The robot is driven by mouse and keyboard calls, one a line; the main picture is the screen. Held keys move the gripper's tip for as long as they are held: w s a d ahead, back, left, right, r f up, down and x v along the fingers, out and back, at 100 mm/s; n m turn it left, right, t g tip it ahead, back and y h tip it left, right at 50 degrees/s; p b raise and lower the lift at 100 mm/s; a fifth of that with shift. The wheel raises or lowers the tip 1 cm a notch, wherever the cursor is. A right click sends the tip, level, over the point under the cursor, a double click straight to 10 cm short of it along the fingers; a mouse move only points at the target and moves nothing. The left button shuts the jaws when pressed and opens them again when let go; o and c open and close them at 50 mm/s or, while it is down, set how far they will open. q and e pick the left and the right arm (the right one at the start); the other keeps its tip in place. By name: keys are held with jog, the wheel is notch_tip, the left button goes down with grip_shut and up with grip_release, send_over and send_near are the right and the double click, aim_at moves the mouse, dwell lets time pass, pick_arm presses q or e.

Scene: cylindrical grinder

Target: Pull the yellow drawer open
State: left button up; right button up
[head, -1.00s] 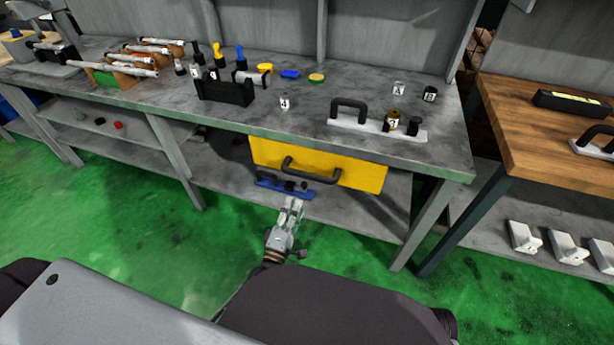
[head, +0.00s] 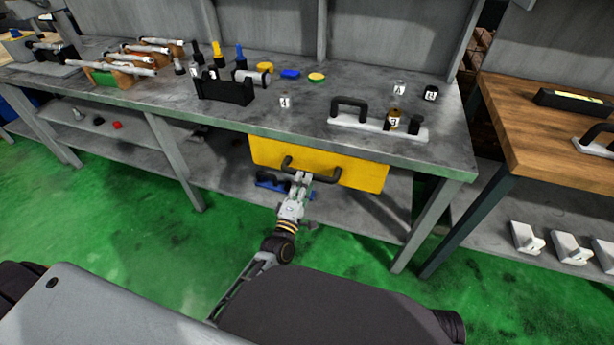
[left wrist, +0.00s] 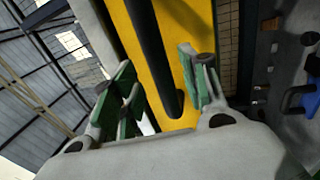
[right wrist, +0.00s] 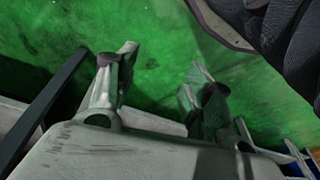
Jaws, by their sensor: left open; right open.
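The yellow drawer (head: 350,170) hangs under the grey workbench top, with a dark curved handle (head: 325,172) across its front. My left gripper (head: 301,178) is at the handle in the head view. In the left wrist view the open fingers of this gripper (left wrist: 158,85) stand on either side of the dark handle (left wrist: 155,60), with the yellow front (left wrist: 187,20) behind it. I cannot tell whether a finger touches the handle. My right gripper (right wrist: 160,90) is open and empty over the green floor in the right wrist view; it does not show in the head view.
A blue holder (head: 268,182) lies on the lower shelf (head: 235,180) just below the drawer. The bench top (head: 300,119) carries a white plate with a handle (head: 350,120), a black box (head: 225,90) and small parts. Green floor in front is clear.

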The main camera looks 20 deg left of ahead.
pick_arm(q)
jog(key=shift+w+r+b, duration=0.15)
jog(key=shift+w+r, duration=0.05)
jog(key=shift+w, duration=0.75)
jog(key=shift+w+r+b, duration=0.15)
jog(key=shift+w+r, duration=0.05)
jog(key=shift+w, duration=0.75)
jog(key=shift+c, duration=0.4)
grip_shut()
